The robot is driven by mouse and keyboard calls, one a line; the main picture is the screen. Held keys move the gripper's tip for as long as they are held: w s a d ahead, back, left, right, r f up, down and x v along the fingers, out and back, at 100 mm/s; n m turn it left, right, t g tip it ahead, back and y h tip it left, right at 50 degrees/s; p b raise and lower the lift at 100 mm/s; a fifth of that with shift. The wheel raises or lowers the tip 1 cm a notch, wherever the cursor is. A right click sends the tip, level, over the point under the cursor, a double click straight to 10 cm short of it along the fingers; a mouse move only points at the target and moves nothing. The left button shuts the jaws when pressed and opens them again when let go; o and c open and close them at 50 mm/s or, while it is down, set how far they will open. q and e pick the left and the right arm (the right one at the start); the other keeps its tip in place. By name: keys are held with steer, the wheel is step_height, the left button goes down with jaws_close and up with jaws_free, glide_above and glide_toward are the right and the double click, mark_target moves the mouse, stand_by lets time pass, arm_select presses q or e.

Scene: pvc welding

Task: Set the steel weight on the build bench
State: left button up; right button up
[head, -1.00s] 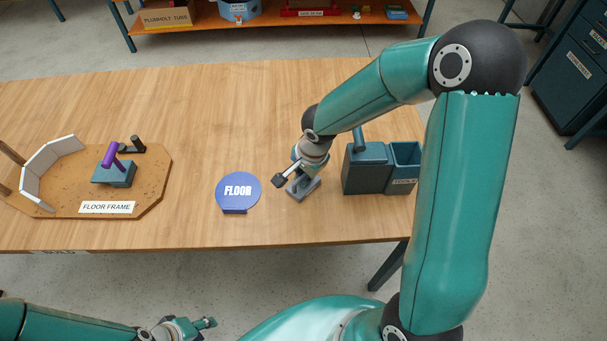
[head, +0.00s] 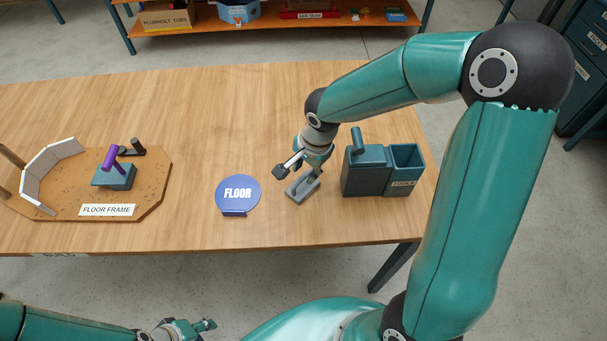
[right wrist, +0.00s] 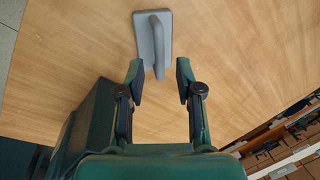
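The steel weight (head: 303,188), a grey flat block with a bent handle, lies on the wooden build bench (head: 220,110), right of the blue FLOOR disc (head: 238,193). My right gripper (head: 299,172) is over the weight in the head view and hides part of it. In the right wrist view my right gripper (right wrist: 160,72) is open, and the weight (right wrist: 150,40) lies just ahead, its handle end appearing between the fingertips without visible contact. My left gripper (head: 206,325) is low in the head view, off the bench's front edge; its finger opening is unclear.
A dark teal block with a handle (head: 365,170) and an open bin (head: 405,170) stand close right of the weight. The FLOOR FRAME board (head: 150,185) at left holds white panels and a block with a purple handle (head: 113,160).

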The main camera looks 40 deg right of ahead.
step_height(320, 180, up, 7)
steer(key=s, duration=0.1)
steer(key=shift+s, duration=0.2)
steer(key=shift+d+f, duration=0.1)
steer(key=shift+d, duration=0.05)
stand_by(0.3)
